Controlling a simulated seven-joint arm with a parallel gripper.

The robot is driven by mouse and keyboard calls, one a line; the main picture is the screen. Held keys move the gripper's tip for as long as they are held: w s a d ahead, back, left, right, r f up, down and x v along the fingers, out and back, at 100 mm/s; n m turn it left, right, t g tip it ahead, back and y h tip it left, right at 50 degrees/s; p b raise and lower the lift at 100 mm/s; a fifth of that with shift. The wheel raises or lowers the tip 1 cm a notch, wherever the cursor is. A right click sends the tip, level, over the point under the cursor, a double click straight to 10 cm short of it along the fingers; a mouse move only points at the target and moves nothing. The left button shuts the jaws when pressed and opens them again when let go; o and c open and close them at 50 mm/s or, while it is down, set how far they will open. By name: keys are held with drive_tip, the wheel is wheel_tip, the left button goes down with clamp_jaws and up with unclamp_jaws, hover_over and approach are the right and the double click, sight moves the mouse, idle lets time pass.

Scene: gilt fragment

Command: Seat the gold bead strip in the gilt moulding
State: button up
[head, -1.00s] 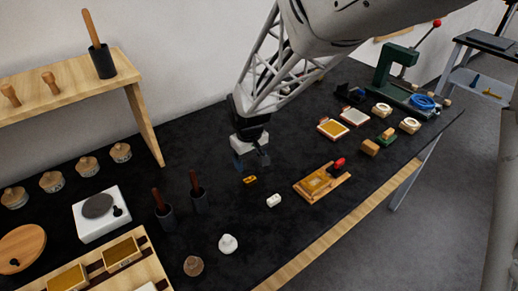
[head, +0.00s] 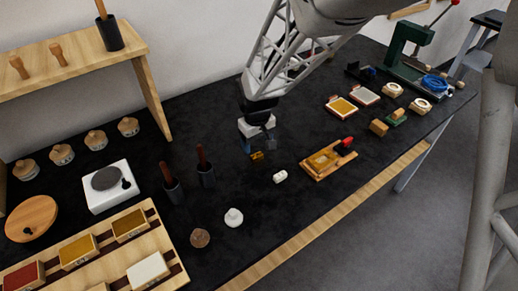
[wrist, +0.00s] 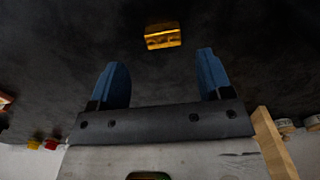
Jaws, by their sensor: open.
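The gold bead strip (head: 257,156) is a small gold piece lying on the black bench top. In the wrist view the gold piece (wrist: 163,36) lies beyond the fingertips, roughly midway between them sideways. My gripper (head: 259,146) is just above it, pointing down, and partly overlaps it in the head view. In the wrist view my gripper (wrist: 164,72) has its two blue fingers wide apart with nothing between them. A wooden fixture (head: 320,172) with a gold piece, seemingly the gilt moulding (head: 323,158), and a red-handled clamp (head: 346,143) sits to the right.
A small white cylinder (head: 280,177) lies nearby at front right. Two dark cups with brown handles, one here (head: 206,172), stand to the left. A white knob-like object (head: 233,217) is in front. Bench around the strip is otherwise clear.

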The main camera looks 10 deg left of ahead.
sight(255, 152)
drive_tip(key=shift+a+f, duration=0.15)
drive_tip(key=shift+f, duration=1.1)
drive_tip(key=shift+a+f, duration=0.15)
drive_tip(key=shift+f, duration=1.05)
drive_tip(key=c, duration=1)
drive_tip(key=shift+r, duration=0.15)
drive_tip(key=shift+r, duration=0.95)
drive_tip(key=shift+s+d+r, duration=0.2)
drive_tip(key=shift+s+r, duration=0.15)
drive_tip(key=shift+r, duration=0.4)
drive_tip(key=s+d, duration=0.2)
drive_tip(key=s, duration=0.2)
drive_tip(key=s+d+r, duration=0.1)
drive_tip(key=s+d, duration=0.2)
drive_tip(key=s, duration=0.2)
drive_tip(key=s+d, duration=0.2)
drive_tip(key=s, duration=0.2)
drive_tip(key=shift+s+d+r, duration=0.15)
drive_tip(key=shift+s+d, duration=0.05)
drive_tip(key=shift+s, duration=0.05)
